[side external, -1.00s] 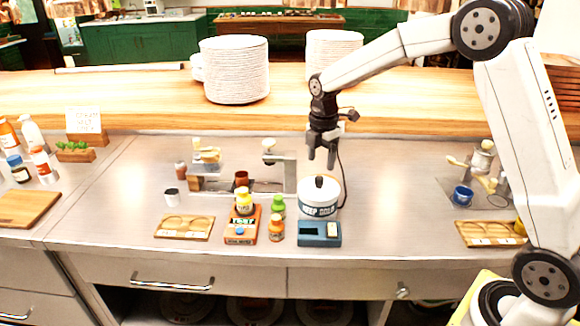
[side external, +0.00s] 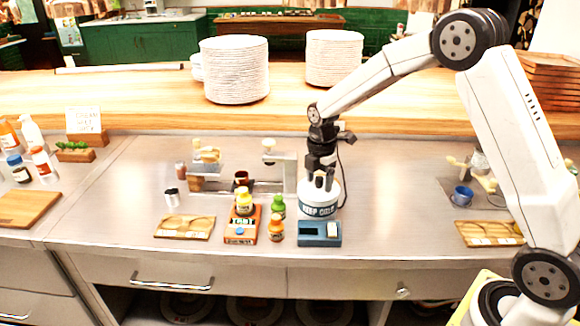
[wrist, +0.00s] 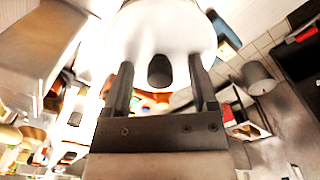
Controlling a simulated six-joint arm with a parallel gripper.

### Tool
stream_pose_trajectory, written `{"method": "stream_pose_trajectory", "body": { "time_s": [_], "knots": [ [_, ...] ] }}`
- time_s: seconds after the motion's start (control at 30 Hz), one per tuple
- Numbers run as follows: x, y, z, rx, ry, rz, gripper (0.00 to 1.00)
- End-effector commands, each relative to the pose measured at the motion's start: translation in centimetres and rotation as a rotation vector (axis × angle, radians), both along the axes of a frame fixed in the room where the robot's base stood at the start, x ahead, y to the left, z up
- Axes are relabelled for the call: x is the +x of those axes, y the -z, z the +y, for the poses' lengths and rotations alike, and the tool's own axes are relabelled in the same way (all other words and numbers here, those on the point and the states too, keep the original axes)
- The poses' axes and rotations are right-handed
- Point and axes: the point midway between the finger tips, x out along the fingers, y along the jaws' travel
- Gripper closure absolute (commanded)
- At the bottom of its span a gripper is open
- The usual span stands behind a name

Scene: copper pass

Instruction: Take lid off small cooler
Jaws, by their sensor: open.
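The small cooler (side external: 318,208) is a white tub with a dark lettered band, standing on the counter behind a blue box. Its white lid (wrist: 183,30) is on it and fills the top of the wrist view. The lid's dark knob (wrist: 160,71) shows between my fingers there. My gripper (side external: 324,183) is open and low over the lid, with a finger on either side of the knob. It also shows in the wrist view (wrist: 160,85). I cannot tell whether the fingers touch the knob.
A blue box (side external: 320,234) stands right in front of the cooler. Green (side external: 278,207) and orange (side external: 276,228) bottles and a yellow bottle (side external: 244,203) stand close on its left. Counter to the right (side external: 400,200) is clear. Plate stacks (side external: 235,70) stand on the wooden ledge behind.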

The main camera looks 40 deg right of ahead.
Motion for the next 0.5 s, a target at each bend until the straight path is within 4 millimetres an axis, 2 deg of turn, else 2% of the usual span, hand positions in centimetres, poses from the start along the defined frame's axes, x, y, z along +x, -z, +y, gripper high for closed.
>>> {"method": "stream_pose_trajectory", "body": {
  "time_s": [0.4, 0.43, 0.5],
  "knots": [
    [0.0, -0.02, -0.01, 0.0, 0.0, 0.0, 0.25],
    [0.0, -0.02, -0.01, 0.0, 0.0, 0.0, 0.29],
    [0.0, -0.02, -0.01, 0.0, 0.0, 0.0, 0.51]
  ]
}}
